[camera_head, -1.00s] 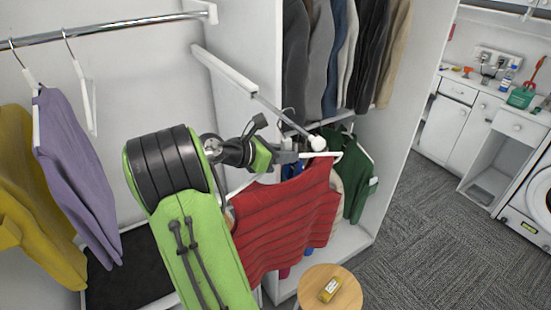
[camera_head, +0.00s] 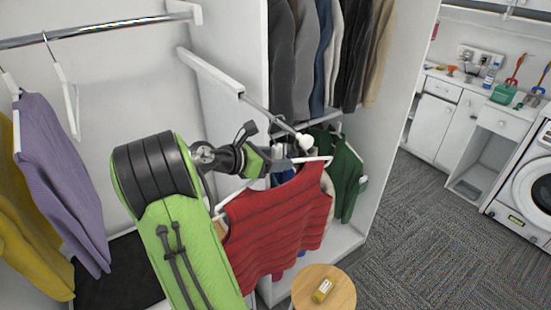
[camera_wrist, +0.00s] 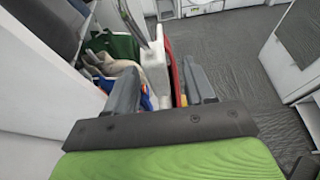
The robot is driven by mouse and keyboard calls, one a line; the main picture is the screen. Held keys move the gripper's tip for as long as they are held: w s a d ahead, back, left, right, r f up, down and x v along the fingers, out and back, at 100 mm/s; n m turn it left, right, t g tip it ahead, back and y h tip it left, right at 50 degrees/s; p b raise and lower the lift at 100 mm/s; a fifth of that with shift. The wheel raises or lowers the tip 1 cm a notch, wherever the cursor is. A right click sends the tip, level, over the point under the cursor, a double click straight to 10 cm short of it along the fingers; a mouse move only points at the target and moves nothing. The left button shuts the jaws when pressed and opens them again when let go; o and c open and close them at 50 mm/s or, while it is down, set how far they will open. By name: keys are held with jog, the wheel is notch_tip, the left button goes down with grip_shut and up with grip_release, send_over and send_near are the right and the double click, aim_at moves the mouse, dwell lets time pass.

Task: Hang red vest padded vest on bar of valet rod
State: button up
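The red padded vest (camera_head: 285,215) hangs on a white hanger (camera_head: 326,159) in the middle of the head view. My gripper (camera_head: 281,162) is at the top of that hanger and appears shut on it. In the wrist view a white piece (camera_wrist: 155,75) shows between my fingers, with a strip of red vest (camera_wrist: 174,75) beside it. The valet rod (camera_head: 262,107) sticks out from a white rail and ends in a white knob (camera_head: 305,141), just above and close to my gripper. I cannot tell whether the hanger's hook touches the rod.
Dark and grey jackets (camera_head: 310,60) hang behind the rod, with a green garment (camera_head: 346,180) below. A purple sweater (camera_head: 62,175) and an empty hanger (camera_head: 65,85) are at left. A round stool (camera_head: 338,290) with a small yellow item stands below. Carpet at right is clear.

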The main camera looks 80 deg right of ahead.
jog(key=p+v, duration=0.2)
jog(key=v, duration=1.3)
jog(key=shift+w+a+r, duration=0.2)
jog(key=shift+w+a, duration=0.05)
jog(key=shift+a, duration=0.05)
jog(key=w+a+f+m+t+y+b, duration=0.3)
jog(key=w+a+f+m+t+b, duration=0.2)
jog(key=a+f+t, duration=0.45)
jog(key=s+a+f+m+t+y+b, duration=0.1)
jog(key=s+a+m+t+y+b, duration=0.1)
jog(key=a, duration=0.9)
jog(key=s+a+f+m+t+y+b, duration=0.2)
jog(key=s+a+t+y, duration=0.1)
jog(key=a, duration=0.9)
jog(key=shift+s+a+f+m+y, duration=0.2)
jog(key=shift+s+a+m+y, duration=0.2)
jog(key=shift+y, duration=0.7)
jog(key=shift+s, duration=0.1)
